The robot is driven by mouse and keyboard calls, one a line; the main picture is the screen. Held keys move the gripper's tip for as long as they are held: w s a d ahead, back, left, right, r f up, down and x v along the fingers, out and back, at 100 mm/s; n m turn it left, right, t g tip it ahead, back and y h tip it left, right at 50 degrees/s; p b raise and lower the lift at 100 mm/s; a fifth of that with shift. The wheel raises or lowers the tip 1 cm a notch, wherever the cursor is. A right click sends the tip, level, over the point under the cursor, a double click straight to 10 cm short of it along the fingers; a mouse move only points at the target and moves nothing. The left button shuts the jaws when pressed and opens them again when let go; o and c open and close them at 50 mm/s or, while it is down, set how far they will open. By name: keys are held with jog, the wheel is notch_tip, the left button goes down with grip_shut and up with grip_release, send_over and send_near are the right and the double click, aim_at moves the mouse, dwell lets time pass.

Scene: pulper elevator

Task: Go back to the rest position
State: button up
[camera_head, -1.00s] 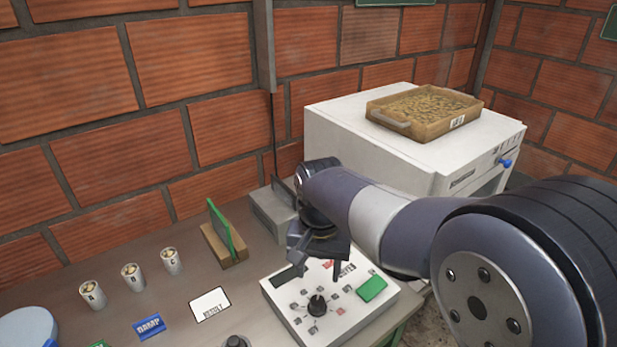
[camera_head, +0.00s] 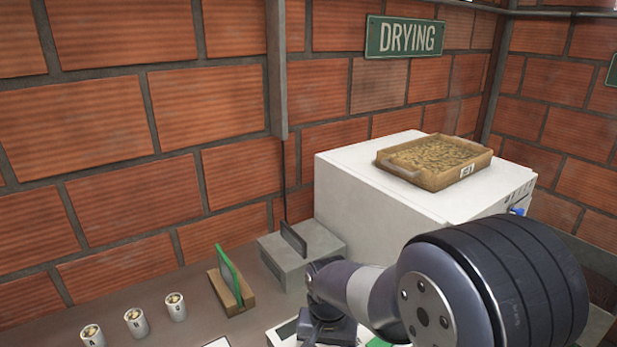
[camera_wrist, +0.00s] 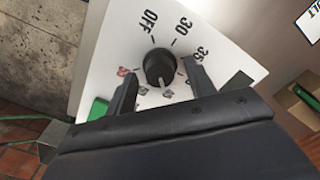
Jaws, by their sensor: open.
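My gripper (camera_wrist: 161,75) is open in the wrist view, with one finger on each side of a black round knob (camera_wrist: 158,65). The knob sits on a white control panel (camera_wrist: 105,65) marked OFF, 30 and 35. Whether the fingers touch the knob or hover above it I cannot tell. In the head view my wrist (camera_head: 325,325) is low, at the bottom edge, over the panel, and the fingers are cut off. My arm reaches in from the right.
A white dryer (camera_head: 365,200) bears a wooden tray (camera_head: 437,180) of beans, under a DRYING sign (camera_head: 404,37). A grey box (camera_head: 295,262), a green plate in a wooden stand (camera_head: 240,292) and three white cups (camera_head: 135,321) are on the bench. A brick wall closes the back.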

jog(key=shift+r, duration=0.1)
notch_tip(320, 180, up, 11)
notch_tip(320, 180, down, 11)
jog(key=shift+f, duration=0.1)
jog(key=n, duration=0.5)
jog(key=shift+n, duration=0.3)
jog(key=n, duration=1.8)
dwell(0.4)
dwell(0.4)
